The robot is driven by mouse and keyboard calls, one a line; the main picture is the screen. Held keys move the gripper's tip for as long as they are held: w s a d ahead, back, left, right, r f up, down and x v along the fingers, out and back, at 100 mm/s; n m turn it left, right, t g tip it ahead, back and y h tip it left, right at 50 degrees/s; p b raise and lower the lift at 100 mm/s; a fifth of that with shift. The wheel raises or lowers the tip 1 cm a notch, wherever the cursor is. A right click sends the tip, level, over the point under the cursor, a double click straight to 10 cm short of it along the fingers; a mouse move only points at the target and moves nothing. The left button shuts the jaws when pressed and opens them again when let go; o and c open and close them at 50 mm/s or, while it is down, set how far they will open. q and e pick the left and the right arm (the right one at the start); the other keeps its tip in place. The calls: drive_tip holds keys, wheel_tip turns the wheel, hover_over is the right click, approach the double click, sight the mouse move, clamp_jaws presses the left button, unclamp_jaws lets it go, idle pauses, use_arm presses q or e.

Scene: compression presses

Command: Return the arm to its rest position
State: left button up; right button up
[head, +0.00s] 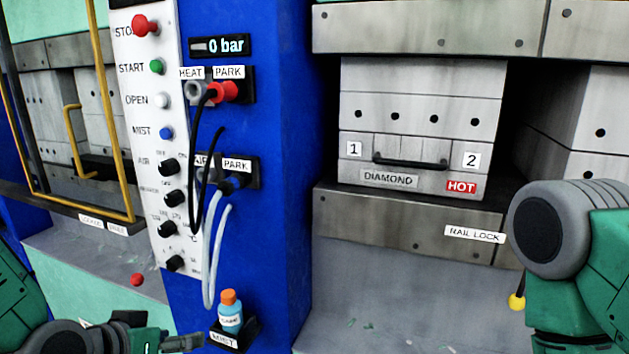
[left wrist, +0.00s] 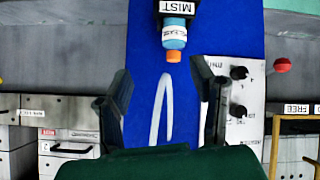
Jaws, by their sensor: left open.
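My left arm enters the head view at the lower left, low in front of the press. My left gripper (head: 166,335) is open and seen partly at the bottom edge, left of the mist bottle. In the left wrist view the two dark fingers of this gripper (left wrist: 161,72) stand wide apart with nothing between their tips. That view is upside down, and the bottle shows beyond the fingers. My right arm (head: 575,260) is bent at the right of the head view. Its gripper is outside the frame.
A blue bottle (head: 231,318) with an orange cap stands in the MIST holder (head: 232,338). Cables and hoses hang from the blue column (head: 285,200). A white control panel (head: 150,130) is left of it. A mould block (head: 420,95) sits in the press; a yellow knob (head: 517,301) is near my right arm.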

use_arm(q)
drive_tip(key=s+a+f+g+y+b, duration=0.1)
drive_tip(key=s+a+f+g+b, duration=0.1)
drive_tip(key=s+f, duration=0.6)
drive_tip(key=s+a+f+g+y+b, duration=0.1)
drive_tip(key=s+f+g, duration=0.3)
drive_tip(key=s+f, duration=0.4)
drive_tip(key=s+a+f+g+y+b, duration=0.1)
drive_tip(key=s+a+f+g+b, duration=0.1)
drive_tip(key=s+f, duration=0.7)
wheel_tip(320, 180, down, 6)
drive_tip(key=shift+a+g+b, duration=0.4)
drive_tip(key=shift+a+b, duration=0.05)
drive_tip(key=shift+s, duration=0.1)
